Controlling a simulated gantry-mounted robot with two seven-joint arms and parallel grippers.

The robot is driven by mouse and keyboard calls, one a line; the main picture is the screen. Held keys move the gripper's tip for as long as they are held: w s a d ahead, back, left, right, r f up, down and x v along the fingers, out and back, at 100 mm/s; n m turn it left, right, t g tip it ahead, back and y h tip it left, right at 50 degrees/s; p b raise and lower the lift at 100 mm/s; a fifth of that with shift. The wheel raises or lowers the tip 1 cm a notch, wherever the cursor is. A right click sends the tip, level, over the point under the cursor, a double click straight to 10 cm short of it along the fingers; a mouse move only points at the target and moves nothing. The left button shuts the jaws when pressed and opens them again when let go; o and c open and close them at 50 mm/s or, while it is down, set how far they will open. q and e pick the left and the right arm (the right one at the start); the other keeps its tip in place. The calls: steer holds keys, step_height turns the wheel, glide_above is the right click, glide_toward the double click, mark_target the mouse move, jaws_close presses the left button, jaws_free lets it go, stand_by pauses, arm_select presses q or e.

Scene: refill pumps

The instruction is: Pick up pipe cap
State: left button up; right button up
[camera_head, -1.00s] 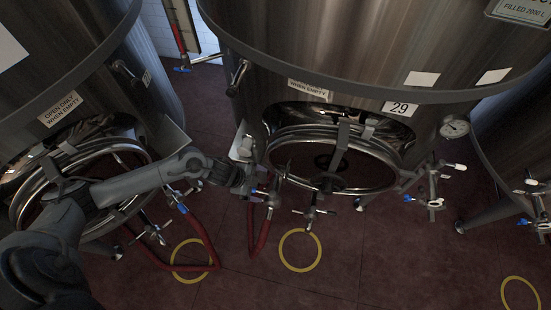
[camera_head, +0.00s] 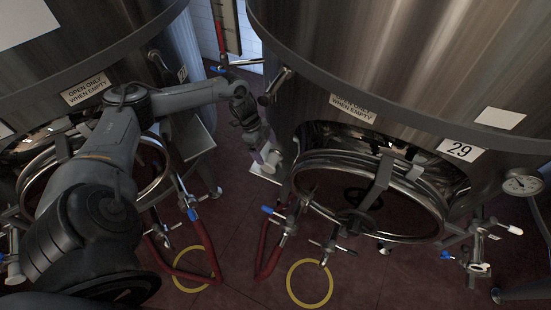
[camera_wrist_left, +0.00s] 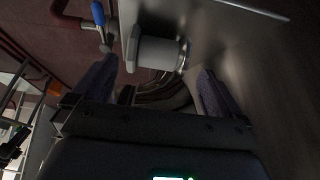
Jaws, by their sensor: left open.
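A pale grey cylindrical piece with a shiny metal ring at one end, which looks like the pipe cap (camera_wrist_left: 158,53), shows in the left wrist view, beyond and between my fingers. My left gripper (camera_wrist_left: 155,88) is open, one finger on each side of the view, with nothing visibly held. In the head view my left gripper (camera_head: 269,160) points down beside tank 29, close above a small metal plate (camera_head: 262,178). The gripper hides the cap there, and I cannot tell whether the fingers touch it. My right gripper is not in view.
Tank 29 (camera_head: 400,80) stands right of my left gripper, with an oval hatch (camera_head: 430,212) and valves low on its front. Another tank (camera_head: 85,30) stands at left behind my arm. Red hoses (camera_head: 262,250) and yellow rings (camera_head: 310,284) lie below on the dark red floor.

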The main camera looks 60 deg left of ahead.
mark_target(270, 158)
arm_select(q)
steer(key=shift+s+x, duration=0.2)
steer(key=shift+x, duration=3.05)
steer(key=shift+c, duration=0.3)
steer(key=c, duration=0.9)
step_height(270, 158, up, 10)
steer(key=shift+p, duration=0.3)
